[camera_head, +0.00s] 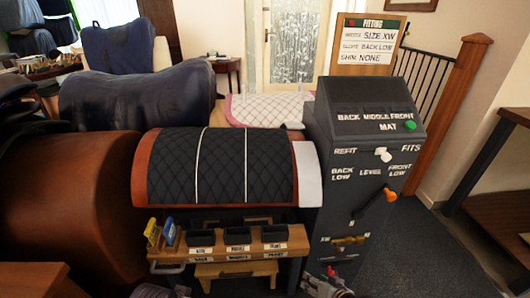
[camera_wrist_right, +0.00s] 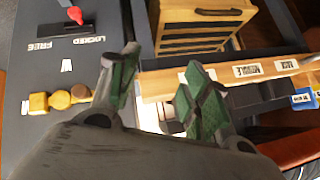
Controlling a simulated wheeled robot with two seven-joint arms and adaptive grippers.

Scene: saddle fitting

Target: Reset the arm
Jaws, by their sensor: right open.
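My right gripper (camera_head: 325,287) is low at the bottom edge of the head view, in front of the dark console (camera_head: 365,120). In the right wrist view its two green-padded fingers (camera_wrist_right: 160,82) stand apart with nothing between them. The console carries a white switch (camera_head: 383,155), an orange-tipped lever (camera_head: 373,204) and a green button (camera_head: 411,126). A red-knobbed lever (camera_wrist_right: 75,15) beside LOCKED and FREE shows in the wrist view, apart from the fingers.
A black quilted pad (camera_head: 220,165) lies over a brown form left of the console. Below it, a wooden shelf (camera_head: 225,257) holds several black bins. A fitting board (camera_head: 367,45) reads SIZE XW, BACK LOW, NONE. Dark floor (camera_head: 440,255) is open at right.

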